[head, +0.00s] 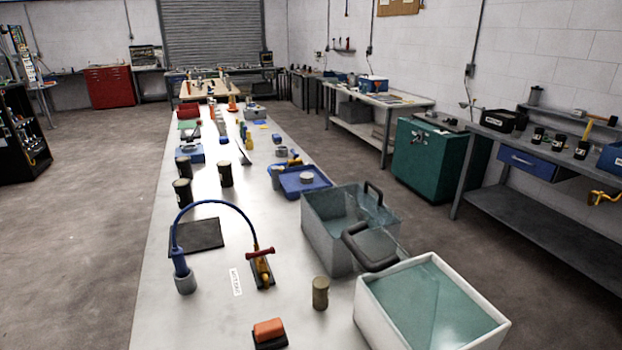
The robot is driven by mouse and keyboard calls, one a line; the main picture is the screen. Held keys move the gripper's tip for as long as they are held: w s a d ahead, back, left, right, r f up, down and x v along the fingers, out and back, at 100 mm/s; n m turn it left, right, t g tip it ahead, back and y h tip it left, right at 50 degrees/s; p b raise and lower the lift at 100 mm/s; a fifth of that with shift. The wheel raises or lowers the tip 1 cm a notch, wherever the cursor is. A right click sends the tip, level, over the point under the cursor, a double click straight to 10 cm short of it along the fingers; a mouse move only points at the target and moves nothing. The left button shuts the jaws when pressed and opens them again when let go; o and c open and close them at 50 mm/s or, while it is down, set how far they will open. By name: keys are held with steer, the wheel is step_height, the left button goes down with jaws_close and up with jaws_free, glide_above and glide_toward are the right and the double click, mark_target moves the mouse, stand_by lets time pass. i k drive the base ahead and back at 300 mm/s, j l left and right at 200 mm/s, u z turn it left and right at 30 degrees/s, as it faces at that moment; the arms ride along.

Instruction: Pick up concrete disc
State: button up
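A small pale grey round piece (306,178) lies in a blue tray (320,187) on the long table, right of its middle. It may be the concrete disc; it is too small here to tell its material. A short olive-grey cylinder (320,293) stands upright near the front of the table, apart from the boxes. My gripper is not in view, and nothing is seen touching these things.
The long pale table (205,325) runs away from me. A grey box (330,238) with dark handles and a white-walled box (375,325) crowd its right edge. A blue hose (215,203) arches over a dark mat (197,236). Bare floor (80,270) lies left.

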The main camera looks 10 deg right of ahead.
mark_target(306, 178)
steer(key=i+l+u, duration=0.15)
steer(key=l, duration=0.4)
steer(key=i+l+u, duration=0.15)
steer(key=l, duration=0.4)
steer(key=i+l+u, duration=0.15)
steer(key=l, duration=0.4)
steer(key=l+u, duration=0.15)
steer(key=l, duration=0.4)
steer(key=i+l+u, duration=0.15)
steer(key=l+u, duration=0.3)
steer(key=l, duration=0.95)
steer(key=k+l+u, duration=0.1)
steer(key=l+u, duration=0.35)
steer(key=l, duration=0.95)
steer(key=k+l+u, duration=0.2)
steer(key=l, duration=1)
steer(key=i, duration=0.1)
